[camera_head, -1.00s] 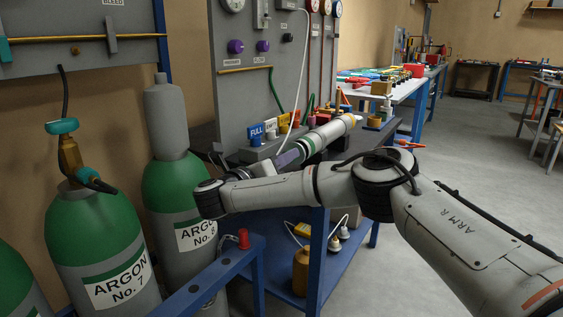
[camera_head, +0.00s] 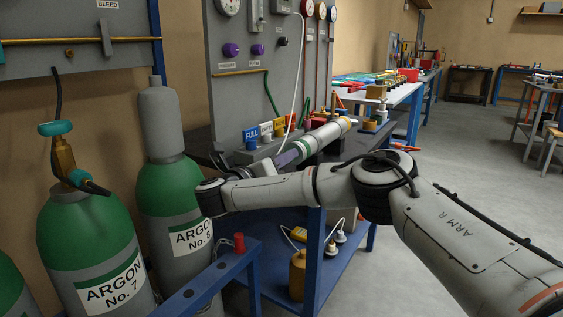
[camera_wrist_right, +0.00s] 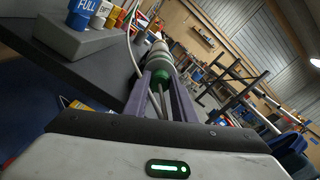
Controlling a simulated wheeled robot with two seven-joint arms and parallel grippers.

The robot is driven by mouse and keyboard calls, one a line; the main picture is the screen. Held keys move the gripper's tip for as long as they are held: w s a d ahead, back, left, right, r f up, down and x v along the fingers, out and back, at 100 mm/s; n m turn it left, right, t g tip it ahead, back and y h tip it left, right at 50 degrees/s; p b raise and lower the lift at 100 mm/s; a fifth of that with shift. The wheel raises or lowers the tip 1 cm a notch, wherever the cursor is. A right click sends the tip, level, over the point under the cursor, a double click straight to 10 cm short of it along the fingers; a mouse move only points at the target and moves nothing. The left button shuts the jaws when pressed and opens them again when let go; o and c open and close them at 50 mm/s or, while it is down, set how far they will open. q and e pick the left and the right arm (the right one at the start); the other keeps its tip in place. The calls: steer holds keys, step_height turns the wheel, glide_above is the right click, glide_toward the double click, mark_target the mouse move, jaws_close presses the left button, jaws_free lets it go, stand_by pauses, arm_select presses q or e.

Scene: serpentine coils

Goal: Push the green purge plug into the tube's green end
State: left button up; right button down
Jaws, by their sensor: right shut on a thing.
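The tube (camera_head: 327,135) lies above the dark bench top, with a green band at its near end and a yellow band at its far end. My right gripper (camera_head: 293,154) is at the tube's green end, in line with it. In the right wrist view its two purple fingers (camera_wrist_right: 159,85) are shut on the green plug (camera_wrist_right: 158,82). The plug points at the tube's green end (camera_wrist_right: 159,62) and looks very close to it or touching. I cannot tell how far in it is. My left gripper is out of view.
A grey block with coloured tags (camera_head: 265,139) stands beside the tube, under the gauge panel (camera_head: 258,75). Argon cylinders (camera_head: 95,250) stand at the left. A blue rail (camera_head: 215,275) is below my right arm. Open floor lies to the right.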

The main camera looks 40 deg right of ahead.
steer(key=shift+d+r, duration=0.15)
steer(key=c, duration=1.4)
jaws_free()
steer(key=p+v, duration=0.2)
steer(key=v, duration=0.8)
